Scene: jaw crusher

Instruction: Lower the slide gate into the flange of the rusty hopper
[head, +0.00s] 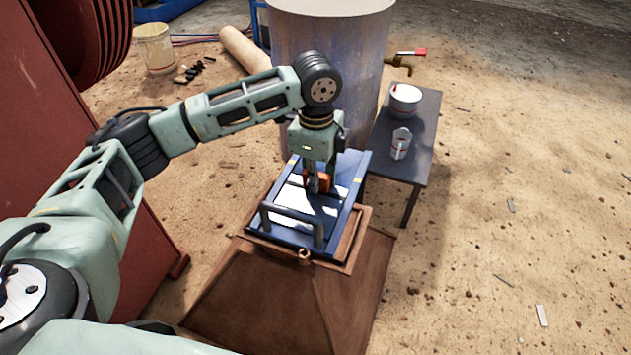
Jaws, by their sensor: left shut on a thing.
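The slide gate (332,210) is a dark blue frame with a bright pale panel, small yellow marks and a grey bar handle at its near end. It is over the square flange (350,252) on top of the rusty brown hopper (290,300). The flange's rim shows at the right and near sides. I cannot tell whether the gate touches the flange or hangs just above it. My left gripper (318,186) points down at the middle of the gate, shut on it by an orange part. The fingertips are partly hidden. My right gripper is out of view.
A dark side table (425,135) at right holds a white tub (404,99) and a small white container (400,143). A large metal drum (345,60) stands behind the hopper. Red machinery (60,130) is at left. A bucket (155,48) stands farther back. The sandy ground at right is mostly clear.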

